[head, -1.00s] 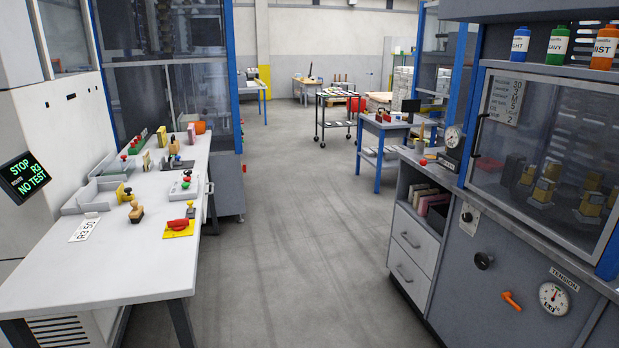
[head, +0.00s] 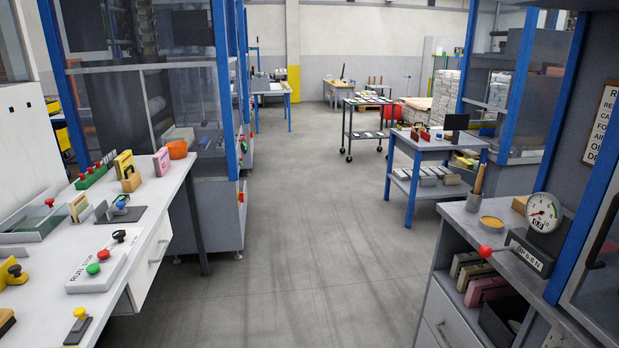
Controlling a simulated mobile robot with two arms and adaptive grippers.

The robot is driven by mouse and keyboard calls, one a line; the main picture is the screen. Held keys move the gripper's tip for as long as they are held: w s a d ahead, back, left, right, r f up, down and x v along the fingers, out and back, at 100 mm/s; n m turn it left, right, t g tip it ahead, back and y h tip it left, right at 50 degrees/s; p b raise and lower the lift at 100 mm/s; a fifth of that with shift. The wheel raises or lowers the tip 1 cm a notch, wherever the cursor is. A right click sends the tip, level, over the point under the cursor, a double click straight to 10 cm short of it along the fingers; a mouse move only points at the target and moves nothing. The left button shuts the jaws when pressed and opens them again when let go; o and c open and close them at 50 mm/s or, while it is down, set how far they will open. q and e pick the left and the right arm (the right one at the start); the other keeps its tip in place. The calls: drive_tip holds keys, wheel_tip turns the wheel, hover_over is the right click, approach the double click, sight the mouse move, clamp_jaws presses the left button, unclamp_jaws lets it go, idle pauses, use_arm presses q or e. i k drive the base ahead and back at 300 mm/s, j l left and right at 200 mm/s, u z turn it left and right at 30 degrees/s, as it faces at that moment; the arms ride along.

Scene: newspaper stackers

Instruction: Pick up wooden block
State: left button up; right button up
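A small tan block that looks wooden (head: 131,182) sits on the left white table, in front of a yellow upright item (head: 124,163). Neither of my grippers is in view.
The white table (head: 160,218) on the left holds red, green and yellow knobs and a button box (head: 96,272). The grey counter (head: 468,222) stands on the right. A blue-legged table (head: 436,143) and black cart (head: 366,101) stand farther back. The floor aisle (head: 300,220) between is clear.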

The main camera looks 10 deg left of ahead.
sight(132, 181)
drive_tip(key=i+j+u, duration=0.1)
drive_tip(key=i+u, duration=0.25)
drive_tip(key=i, duration=0.25)
drive_tip(key=i+u, duration=0.4)
drive_tip(key=i, duration=0.2)
drive_tip(key=i+l+u, duration=0.35)
drive_tip(key=i, duration=0.2)
